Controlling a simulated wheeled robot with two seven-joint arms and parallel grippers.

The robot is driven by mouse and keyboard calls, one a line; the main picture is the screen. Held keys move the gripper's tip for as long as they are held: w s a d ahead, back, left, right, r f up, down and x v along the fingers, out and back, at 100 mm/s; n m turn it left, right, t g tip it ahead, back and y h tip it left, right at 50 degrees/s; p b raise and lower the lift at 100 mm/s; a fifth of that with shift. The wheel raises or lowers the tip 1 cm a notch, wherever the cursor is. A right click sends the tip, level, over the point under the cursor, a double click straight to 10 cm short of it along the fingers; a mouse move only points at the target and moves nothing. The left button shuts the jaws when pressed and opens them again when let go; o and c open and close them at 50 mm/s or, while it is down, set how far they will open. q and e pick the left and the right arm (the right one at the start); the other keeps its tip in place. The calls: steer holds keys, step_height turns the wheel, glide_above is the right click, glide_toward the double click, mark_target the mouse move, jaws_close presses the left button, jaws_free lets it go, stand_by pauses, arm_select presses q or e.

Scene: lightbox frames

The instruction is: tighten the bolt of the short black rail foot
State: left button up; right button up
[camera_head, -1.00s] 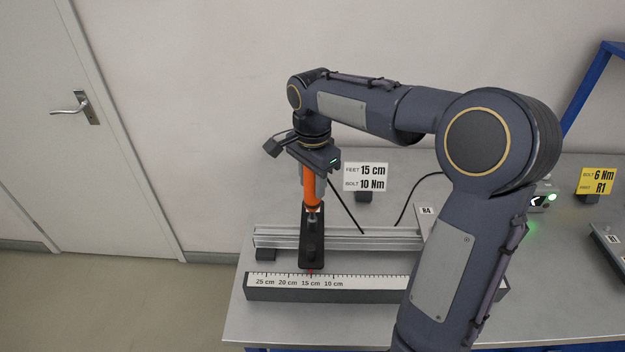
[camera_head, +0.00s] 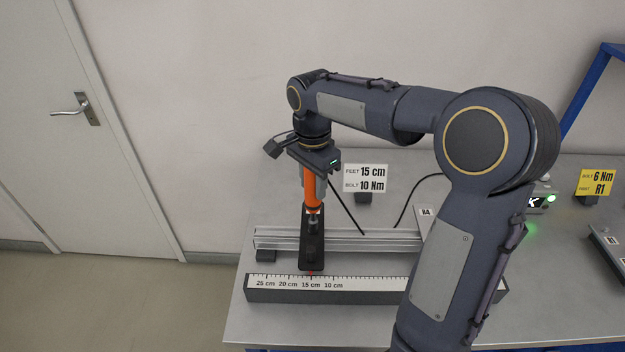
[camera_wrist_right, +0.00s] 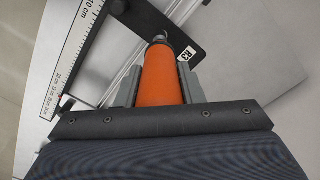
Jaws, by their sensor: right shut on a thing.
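My right gripper (camera_head: 311,180) is shut on an orange screwdriver-like tool (camera_head: 311,190), held upright, tip down. The tool's metal end (camera_head: 313,219) is at the short black rail foot (camera_head: 311,258), which lies across the aluminium rail (camera_head: 370,239). In the right wrist view the orange tool (camera_wrist_right: 161,80) sits between the grey fingers, and the foot (camera_wrist_right: 150,28) carries an R3 label (camera_wrist_right: 184,56). The bolt is hidden under the tool's end, so I cannot tell whether the two touch. My left gripper is not in view.
A scale bar (camera_head: 280,294) lies in front of the rail; a red mark sits near 15 cm. A white sign (camera_head: 365,178) reads feet 15 cm, bolt 10 Nm. A yellow sign (camera_head: 596,182) reads bolt 6 Nm, R1. A device with a green light (camera_head: 541,201) stands right.

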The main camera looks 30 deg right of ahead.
steer(key=shift+w+r+p, duration=0.1)
steer(key=shift+r+p, duration=1.5)
steer(key=shift+r, duration=0.75)
